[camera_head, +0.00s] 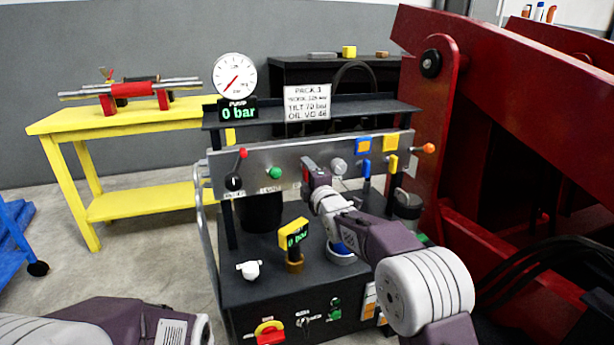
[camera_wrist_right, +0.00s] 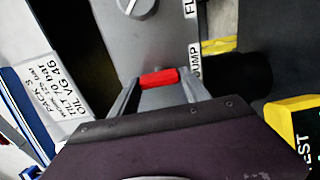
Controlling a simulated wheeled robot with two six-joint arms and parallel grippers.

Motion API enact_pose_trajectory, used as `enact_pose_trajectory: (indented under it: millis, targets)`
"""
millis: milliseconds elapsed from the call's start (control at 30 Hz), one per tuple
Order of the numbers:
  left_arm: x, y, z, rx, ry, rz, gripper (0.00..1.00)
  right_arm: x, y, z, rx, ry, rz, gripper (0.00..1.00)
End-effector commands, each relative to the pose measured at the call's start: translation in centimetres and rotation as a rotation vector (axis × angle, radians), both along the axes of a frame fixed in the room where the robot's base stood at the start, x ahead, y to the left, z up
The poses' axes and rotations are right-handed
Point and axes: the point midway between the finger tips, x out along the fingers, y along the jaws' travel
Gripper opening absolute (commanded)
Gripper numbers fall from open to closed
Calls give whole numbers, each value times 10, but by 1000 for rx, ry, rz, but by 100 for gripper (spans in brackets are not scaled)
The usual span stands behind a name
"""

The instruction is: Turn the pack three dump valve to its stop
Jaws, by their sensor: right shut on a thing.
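The power pack has a grey valve panel (camera_head: 225,161) and a white sign (camera_head: 307,101) headed PACK; the sign also shows in the right wrist view (camera_wrist_right: 50,85). My right gripper (camera_head: 308,178) is at the middle of the panel. In the right wrist view its fingers (camera_wrist_right: 158,82) are shut on a red handle (camera_wrist_right: 158,77), beside a label ending in "UMP" (camera_wrist_right: 195,63). The handle's stem and stop are hidden. In the head view, my gripper hides most of this valve. My left arm shows at the lower left, its fingers out of frame.
A red-tipped lever (camera_head: 242,153), a green knob (camera_head: 274,173), a silver knob (camera_head: 339,167) and a blue lever (camera_head: 366,170) sit along the panel. A yellow test gauge (camera_head: 293,234) stands below. Large red steelwork (camera_head: 500,80) closes off the right. A yellow bench (camera_head: 130,115) stands left.

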Motion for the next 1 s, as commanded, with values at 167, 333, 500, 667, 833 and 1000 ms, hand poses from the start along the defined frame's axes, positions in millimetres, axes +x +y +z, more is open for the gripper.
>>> enact_pose_trajectory:
  millis: [167, 333, 500, 667, 833, 1000]
  targets:
    - [0, 0, 0, 0, 0, 0, 36, 0, 1, -2, -13, 0, 1, 14]
    - [0, 0, 0, 0, 0, 0, 36, 0, 1, -2, -14, 1, 1, 14]
    - [0, 0, 0, 0, 0, 0, 36, 0, 1, -2, -14, 1, 1, 68]
    - [0, 0, 0, 0, 0, 0, 36, 0, 0, -1, -11, -1, 1, 76]
    - [0, 0, 0, 0, 0, 0, 36, 0, 0, -1, -10, -1, 0, 76]
    - [0, 0, 5, 0, 0, 0, 36, -12, -4, 1, -10, 0, 0, 76]
